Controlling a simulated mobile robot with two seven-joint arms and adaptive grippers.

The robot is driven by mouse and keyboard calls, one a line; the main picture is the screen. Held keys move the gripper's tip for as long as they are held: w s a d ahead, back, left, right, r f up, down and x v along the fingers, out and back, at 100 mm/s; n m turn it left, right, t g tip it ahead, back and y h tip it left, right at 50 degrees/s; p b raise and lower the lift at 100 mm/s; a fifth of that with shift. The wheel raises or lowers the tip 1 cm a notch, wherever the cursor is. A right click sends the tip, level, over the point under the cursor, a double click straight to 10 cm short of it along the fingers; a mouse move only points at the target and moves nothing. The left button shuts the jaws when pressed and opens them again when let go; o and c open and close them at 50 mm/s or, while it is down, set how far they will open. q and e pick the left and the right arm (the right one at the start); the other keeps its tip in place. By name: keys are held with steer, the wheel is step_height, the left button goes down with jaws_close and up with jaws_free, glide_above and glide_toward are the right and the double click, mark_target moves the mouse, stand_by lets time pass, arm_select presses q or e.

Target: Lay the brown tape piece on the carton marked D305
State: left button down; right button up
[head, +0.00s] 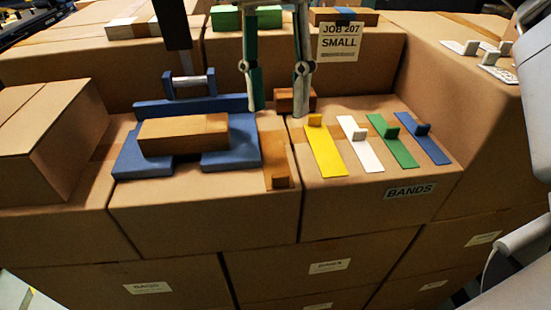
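The brown tape piece (275,155) lies as a flat strip with a small raised block at its near end, between the blue fixture and the yellow strip. A small brown carton (170,134) sits on the blue fixture (133,160); no D305 mark is readable on it. My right gripper (278,108) reaches down from the top with its two fingers apart. Its fingertips are beyond the near end of the brown tape. A small brown block (285,101) shows by the right finger; it appears behind the finger, not gripped. My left gripper is not visible.
Yellow (323,152), white (359,150), green (402,150) and blue (436,148) strips lie by the BANDS label (410,190). A JOB 207 SMALL sign (340,42) stands behind. A dark post (175,25) rises above the fixture. Large cartons surround the area.

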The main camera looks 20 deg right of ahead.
mark_target(280, 185)
steer(key=shift+s+a+f+m+t+b, duration=0.1)
steer(key=shift+s+f+m+t+b, duration=0.45)
steer(key=shift+f+m, duration=2.75)
steer(key=shift+s+a+f+m+t+b, duration=0.1)
steer(key=shift+s+f+m+t+b, duration=0.45)
steer(key=shift+m, duration=5.5)
steer(key=shift+s+a+f+m+t+b, duration=0.1)
steer(key=shift+s+f+m+t+b, duration=0.5)
steer(key=shift+f+m, duration=2.7)
step_height(280, 185, up, 3)
steer(key=m, duration=0.2)
steer(key=shift+w+f+m, duration=0.1)
steer(key=shift+m, duration=0.25)
steer(key=c, duration=0.8)
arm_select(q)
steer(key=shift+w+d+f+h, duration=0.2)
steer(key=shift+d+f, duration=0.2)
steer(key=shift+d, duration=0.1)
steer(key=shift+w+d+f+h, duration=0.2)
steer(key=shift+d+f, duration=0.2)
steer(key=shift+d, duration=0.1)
arm_select(e)
steer(key=shift+c, duration=0.4)
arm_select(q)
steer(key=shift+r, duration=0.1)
